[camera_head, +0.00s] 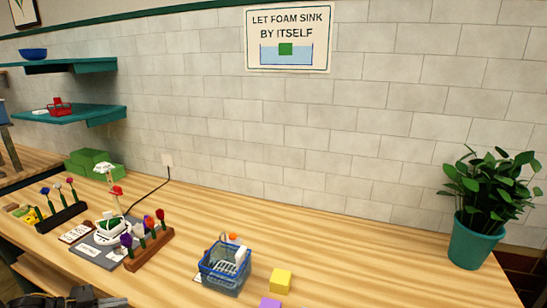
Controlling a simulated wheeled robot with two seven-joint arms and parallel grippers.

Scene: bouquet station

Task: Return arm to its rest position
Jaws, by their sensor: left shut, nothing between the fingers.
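My left gripper (112,302) shows as a dark shape at the bottom left edge of the head view, cut off by the frame. It is shut with nothing in it, in front of the worktop (340,235) and apart from the flower racks. My right gripper is out of view.
A brown rack (150,248) with flowers, a dark rack (62,217) with flowers and a grey mat (92,252) stand at left. A blue basket (224,268), yellow cube (280,280) and purple block (270,303) sit mid-front. A potted plant (474,240) stands right. The centre-right worktop is clear.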

